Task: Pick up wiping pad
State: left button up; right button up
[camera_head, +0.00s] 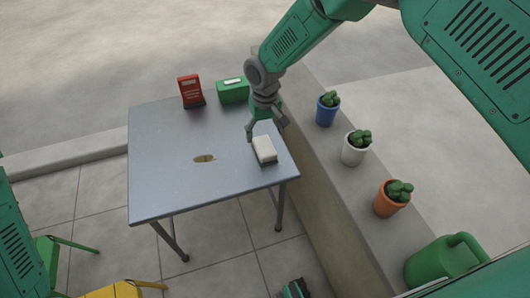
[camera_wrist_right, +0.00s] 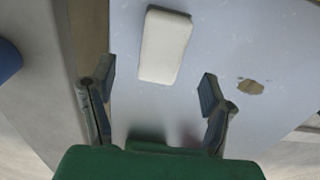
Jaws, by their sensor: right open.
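The wiping pad (camera_head: 264,149) is a white block with a darker underside, lying on the grey table (camera_head: 160,180) near its right edge. In the right wrist view the pad (camera_wrist_right: 165,46) lies just beyond my fingertips, roughly between their lines. My right gripper (camera_head: 266,127) is open and empty, behind and close to the pad in the head view; its two fingers (camera_wrist_right: 158,92) are spread apart in the wrist view. I cannot tell its exact height above the table. My left gripper is out of view; only green parts of my arm show at the left edge.
A brown stain (camera_head: 204,158) marks the tabletop. A red box (camera_head: 190,91) and a green box (camera_head: 233,90) stand at the back edge. A ledge on the right bears blue (camera_head: 326,112), white (camera_head: 353,154) and orange (camera_head: 387,204) plant pots and a green watering can (camera_head: 436,263).

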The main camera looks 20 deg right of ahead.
aim_at(264, 145)
jog(key=shift+a+f+b, duration=0.15)
jog(key=shift+f+b, duration=0.15)
jog(key=shift+f, duration=0.55)
notch_tip(264, 145, down, 4)
jog(key=shift+r+b, duration=0.1)
jog(key=shift+b, duration=0.85)
jog(key=shift+f, duration=0.3)
jog(key=shift+r, duration=0.1)
jog(key=c, duration=1.3)
